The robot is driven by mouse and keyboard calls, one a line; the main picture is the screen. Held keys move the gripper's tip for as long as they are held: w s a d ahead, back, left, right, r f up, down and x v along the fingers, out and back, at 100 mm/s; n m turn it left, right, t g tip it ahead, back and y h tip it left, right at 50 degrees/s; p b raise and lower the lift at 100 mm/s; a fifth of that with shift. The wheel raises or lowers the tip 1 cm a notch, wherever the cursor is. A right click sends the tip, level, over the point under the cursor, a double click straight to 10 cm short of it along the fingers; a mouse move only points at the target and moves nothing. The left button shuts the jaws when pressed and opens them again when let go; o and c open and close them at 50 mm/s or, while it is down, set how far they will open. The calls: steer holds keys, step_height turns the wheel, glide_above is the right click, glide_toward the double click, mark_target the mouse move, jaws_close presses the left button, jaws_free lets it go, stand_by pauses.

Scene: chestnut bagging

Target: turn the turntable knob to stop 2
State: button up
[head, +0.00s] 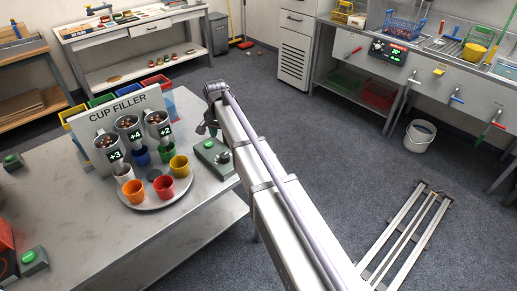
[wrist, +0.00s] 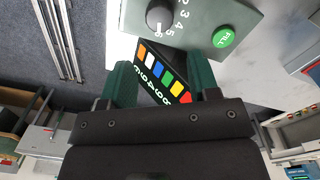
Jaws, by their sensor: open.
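The turntable knob (wrist: 160,14) is a dark round knob on a grey-green control box (head: 213,157), cut by the top edge of the wrist view. White numerals run beside it; 2 to 6 show. A green FILL button (wrist: 223,37) is on the same box. My gripper (wrist: 160,68) has its two green fingers apart and empty, with the knob beyond the fingertips, not between them. In the head view my gripper (head: 208,125) hangs above the box. The round turntable (head: 150,205) carries white, orange, red, yellow, green and blue cups.
The cup filler (head: 117,114) stands behind the turntable, its dispensers holding chestnuts. A colour-and-number strip (wrist: 165,75) is on the box's near face. Another green button (head: 33,260) sits on the table's left.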

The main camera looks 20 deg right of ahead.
mark_target(224, 155)
steer(key=shift+o, duration=0.7)
steer(key=shift+d+m, duration=0.25)
steer(key=shift+m, duration=0.45)
steer(key=shift+o, duration=0.2)
steer(key=shift+s+a, duration=0.15)
steer(key=shift+a, duration=0.25)
step_height(224, 155, down, 11)
steer(key=b, duration=1.1)
steer(key=shift+r, duration=0.15)
steer(key=c, duration=0.9)
steer(key=shift+s, duration=0.1)
